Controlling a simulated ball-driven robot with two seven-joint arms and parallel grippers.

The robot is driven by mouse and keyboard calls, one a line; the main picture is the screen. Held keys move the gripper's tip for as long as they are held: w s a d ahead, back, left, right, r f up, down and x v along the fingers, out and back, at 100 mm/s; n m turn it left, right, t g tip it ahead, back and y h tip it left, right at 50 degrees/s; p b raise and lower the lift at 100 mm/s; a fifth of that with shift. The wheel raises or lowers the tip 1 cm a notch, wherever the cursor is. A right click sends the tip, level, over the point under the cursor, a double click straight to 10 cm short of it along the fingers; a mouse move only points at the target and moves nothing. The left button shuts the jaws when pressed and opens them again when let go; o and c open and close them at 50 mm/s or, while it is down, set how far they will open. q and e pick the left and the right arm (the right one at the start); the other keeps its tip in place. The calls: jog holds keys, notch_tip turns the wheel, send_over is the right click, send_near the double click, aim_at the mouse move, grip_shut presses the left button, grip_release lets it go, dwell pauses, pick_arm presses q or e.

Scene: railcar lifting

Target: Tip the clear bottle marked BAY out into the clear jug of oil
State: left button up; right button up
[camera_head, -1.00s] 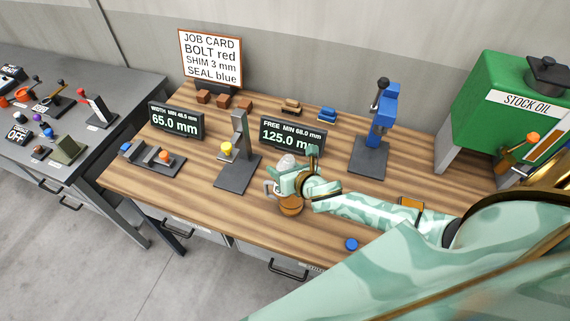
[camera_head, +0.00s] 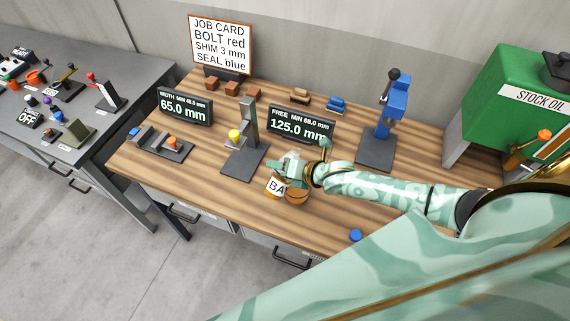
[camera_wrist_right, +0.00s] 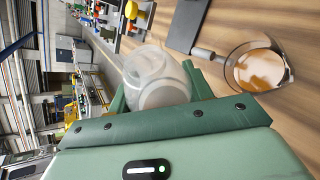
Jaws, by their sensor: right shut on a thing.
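My right gripper (camera_head: 284,172) is shut on the clear bottle (camera_head: 292,155), whose white label (camera_head: 276,187) shows the letters BA in the head view. The rest of the label is hidden. The bottle (camera_wrist_right: 157,78) sits between the fingers in the right wrist view and looks clear and pale; I cannot tell its exact tilt. The clear jug of oil (camera_head: 298,197) stands on the table just right of the label, partly hidden by my gripper. In the right wrist view the jug (camera_wrist_right: 258,66) holds amber oil and stands apart from the bottle. My left gripper is not in view.
The wooden table (camera_head: 220,188) has a grey stand with a yellow knob (camera_head: 244,150) left of my gripper. A blue press (camera_head: 384,115) and the green STOCK OIL tank (camera_head: 510,105) stand to the right. A blue cap (camera_head: 356,235) lies near the front edge.

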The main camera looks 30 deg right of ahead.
aim_at(280, 178)
jog(key=shift+s+a+f+m+g+y+b, duration=0.1)
jog(key=shift+a+f+m+g+y+b, duration=0.2)
jog(key=shift+b, duration=0.35)
jog(key=shift+s+a+f+m+y+b, duration=0.1)
jog(key=shift+f+m+y+b, duration=0.2)
jog(key=shift+m+y+b, duration=0.25)
jog(key=shift+a+f+m+y+b, duration=0.2)
jog(key=shift+f+m+y+b, duration=0.3)
jog(key=shift+b, duration=1.2)
jog(key=shift+a+f+m+g+y+b, duration=0.1)
jog(key=shift+f+m+g+y+b, duration=0.5)
jog(key=shift+b, duration=2.2)
jog(key=shift+f+m+t+y+b, duration=0.35)
jog(key=shift+m+y+b, duration=0.8)
jog(key=shift+b, duration=0.85)
